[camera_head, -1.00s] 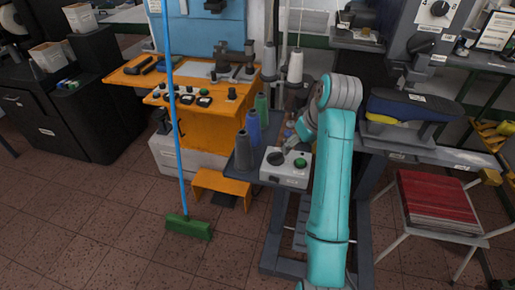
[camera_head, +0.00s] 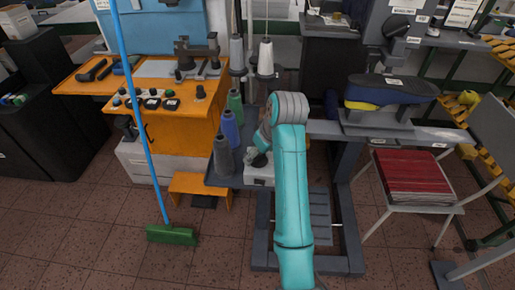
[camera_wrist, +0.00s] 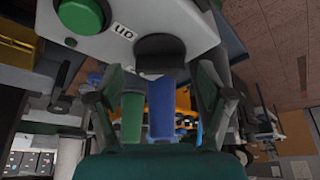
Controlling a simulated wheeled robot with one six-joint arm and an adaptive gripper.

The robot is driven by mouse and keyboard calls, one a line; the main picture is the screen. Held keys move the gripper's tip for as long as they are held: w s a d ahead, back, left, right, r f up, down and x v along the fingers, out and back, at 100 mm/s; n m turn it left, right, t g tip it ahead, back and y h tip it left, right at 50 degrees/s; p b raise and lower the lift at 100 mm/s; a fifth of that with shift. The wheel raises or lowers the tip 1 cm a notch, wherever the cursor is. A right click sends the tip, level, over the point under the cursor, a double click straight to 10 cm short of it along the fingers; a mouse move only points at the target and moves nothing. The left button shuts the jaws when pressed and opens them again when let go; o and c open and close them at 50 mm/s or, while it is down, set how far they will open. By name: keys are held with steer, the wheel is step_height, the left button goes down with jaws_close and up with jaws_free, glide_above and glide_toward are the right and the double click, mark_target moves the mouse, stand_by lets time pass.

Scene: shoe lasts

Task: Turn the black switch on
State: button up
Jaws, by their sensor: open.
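The black switch (camera_wrist: 160,52) is a round dark knob on a white control box (camera_wrist: 205,30), seen upside down in the wrist view. A green button (camera_wrist: 82,14) sits beside it, next to a small label. My gripper (camera_wrist: 160,98) is open and empty, with one finger on each side of the switch's span in the picture. I cannot tell whether a finger touches the knob. In the head view the box (camera_head: 259,176) stands on a grey stand, and my arm and gripper (camera_head: 261,149) hide much of its top, including the green button.
An orange machine (camera_head: 180,135) is further left. A chair with a red stack (camera_head: 412,178) is at the right. A green broom (camera_head: 172,235) leans at the left.

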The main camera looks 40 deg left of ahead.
steer(key=shift+a+f, duration=0.1)
steer(key=shift+f, duration=0.1)
steer(key=c, duration=1.2)
steer(key=shift+o, duration=0.2)
steer(key=shift+m, duration=0.3)
steer(key=m+t, duration=0.1)
steer(key=m, duration=0.2)
steer(key=shift+s+m+h, duration=0.1)
steer(key=shift+m+h, duration=0.2)
steer(key=shift+h, duration=0.1)
steer(key=m, duration=0.2)
steer(key=m+t+h, duration=0.1)
steer(key=m, duration=0.1)
steer(key=shift+a+m+t, duration=0.1)
steer(key=shift+m+t, duration=0.2)
